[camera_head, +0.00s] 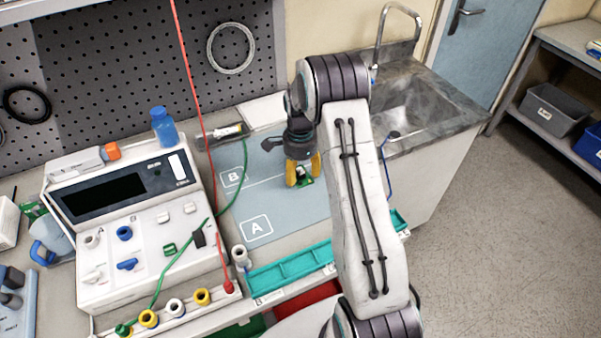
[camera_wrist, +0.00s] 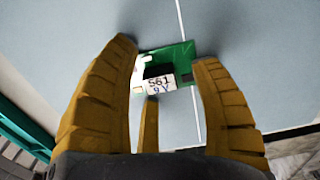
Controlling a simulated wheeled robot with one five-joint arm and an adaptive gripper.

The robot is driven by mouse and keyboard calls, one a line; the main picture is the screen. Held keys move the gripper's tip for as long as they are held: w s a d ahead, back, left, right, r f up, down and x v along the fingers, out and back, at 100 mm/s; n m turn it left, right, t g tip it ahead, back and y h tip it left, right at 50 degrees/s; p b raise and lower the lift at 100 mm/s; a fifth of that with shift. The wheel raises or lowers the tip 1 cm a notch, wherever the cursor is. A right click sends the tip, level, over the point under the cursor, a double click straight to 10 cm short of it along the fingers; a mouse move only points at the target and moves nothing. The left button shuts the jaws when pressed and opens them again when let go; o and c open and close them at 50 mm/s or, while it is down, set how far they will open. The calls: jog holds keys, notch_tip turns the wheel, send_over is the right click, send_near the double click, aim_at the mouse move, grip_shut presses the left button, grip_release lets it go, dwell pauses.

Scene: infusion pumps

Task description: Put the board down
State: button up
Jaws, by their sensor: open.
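The board (camera_wrist: 184,54) is a small green circuit board with a dark chip and a white label reading "561 9V". It lies on or just above the blue-grey mat (camera_head: 286,207); I cannot tell if there is a gap beneath it. In the head view the board (camera_head: 306,181) shows between the yellow fingers, near the line dividing areas A and B. My gripper (camera_head: 304,172) points down over the board. In the wrist view the fingers of my gripper (camera_wrist: 165,85) stand apart around the board. My arm hides the mat's right part.
A white test instrument (camera_head: 130,215) with cables stands left of the mat. A teal tray (camera_head: 290,268) lies along the front edge. A blue bottle (camera_head: 164,127) stands behind the instrument. A sink (camera_head: 415,105) is at the back right. The mat around areas A and B is clear.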

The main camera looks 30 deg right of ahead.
jog(key=shift+f, duration=0.1)
jog(key=shift+c, duration=0.2)
grip_shut()
dwell(0.4)
